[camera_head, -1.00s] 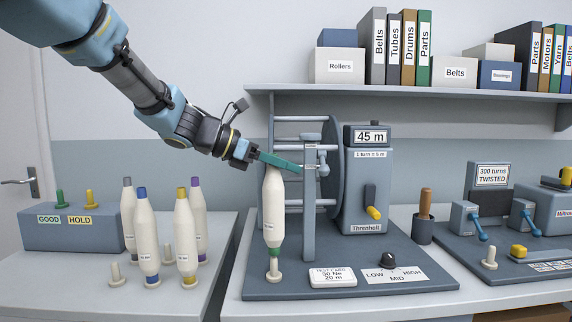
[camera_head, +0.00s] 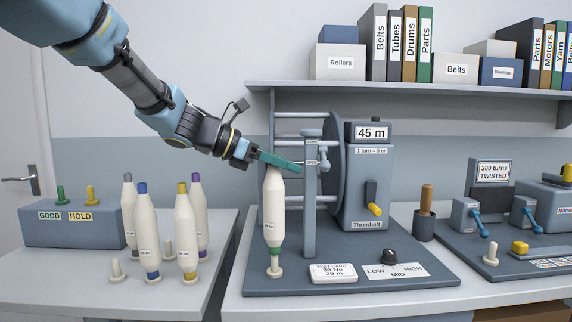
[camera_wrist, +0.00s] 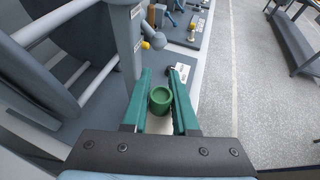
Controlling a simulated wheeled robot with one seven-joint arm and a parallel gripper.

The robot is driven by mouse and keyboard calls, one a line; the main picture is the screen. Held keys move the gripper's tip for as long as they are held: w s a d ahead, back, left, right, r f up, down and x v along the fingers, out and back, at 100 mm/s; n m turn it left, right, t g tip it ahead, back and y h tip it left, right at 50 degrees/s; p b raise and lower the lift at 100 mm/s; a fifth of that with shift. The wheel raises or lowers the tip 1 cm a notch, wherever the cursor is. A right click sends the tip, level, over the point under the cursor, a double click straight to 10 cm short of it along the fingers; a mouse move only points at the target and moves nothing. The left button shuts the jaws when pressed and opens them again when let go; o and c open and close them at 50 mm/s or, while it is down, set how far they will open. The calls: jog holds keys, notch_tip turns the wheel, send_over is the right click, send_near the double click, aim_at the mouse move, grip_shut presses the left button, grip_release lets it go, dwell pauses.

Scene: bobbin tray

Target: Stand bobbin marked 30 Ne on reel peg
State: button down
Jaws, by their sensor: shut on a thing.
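A white bobbin (camera_head: 273,210) with a green lower end stands upright below my gripper (camera_head: 282,162) in the head view. Its small label is too small to read. My gripper is shut on the bobbin's green top, which shows between the teal fingers in the wrist view (camera_wrist: 160,98). The pale reel peg (camera_head: 275,270) is directly under the bobbin, on the grey reel base. The bobbin's lower end meets the top of the peg; I cannot tell how far it sits over it.
The reel post (camera_head: 310,210) stands just right of the bobbin, with the reel wheel (camera_head: 337,165) behind. A card reading 30 Ne, 20 m (camera_head: 333,273) lies in front. Several other bobbins (camera_head: 148,230) stand on the left table.

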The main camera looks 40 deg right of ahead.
jog(key=shift+f+b, duration=1.6)
jog(key=shift+f, duration=0.75)
jog(key=c, duration=0.6)
grip_release()
jog(key=b+v, duration=0.1)
jog(key=v, duration=1)
